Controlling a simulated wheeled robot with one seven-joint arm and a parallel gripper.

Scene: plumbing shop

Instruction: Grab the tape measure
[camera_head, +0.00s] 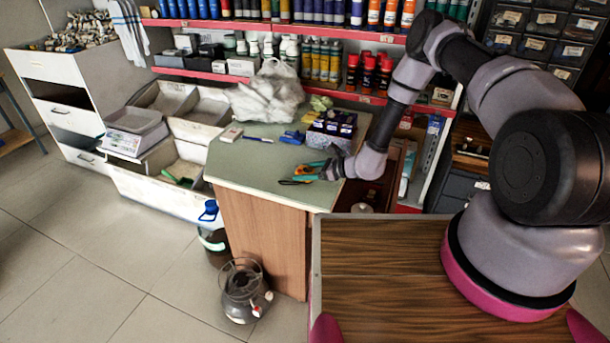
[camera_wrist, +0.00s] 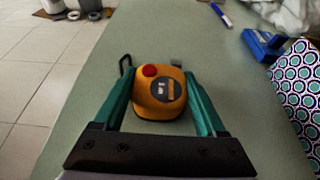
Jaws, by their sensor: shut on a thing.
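The tape measure (camera_wrist: 158,95) is yellow-orange with a red button, a dark label and a black strap at its left. In the wrist view it sits between the two teal fingers of my gripper (camera_wrist: 159,80), which are shut on it, one on each side. In the head view my gripper (camera_head: 308,174) is low over the near right part of the green counter (camera_head: 245,165). The tape measure is small and mostly hidden by the fingers there. I cannot tell whether it touches the counter.
A patterned box (camera_wrist: 300,95) stands close on the right in the wrist view. A blue tool (camera_wrist: 264,46) and a blue marker (camera_wrist: 221,15) lie farther back. A white plastic bag (camera_head: 266,98) sits at the counter's back. The counter's left part is mostly clear.

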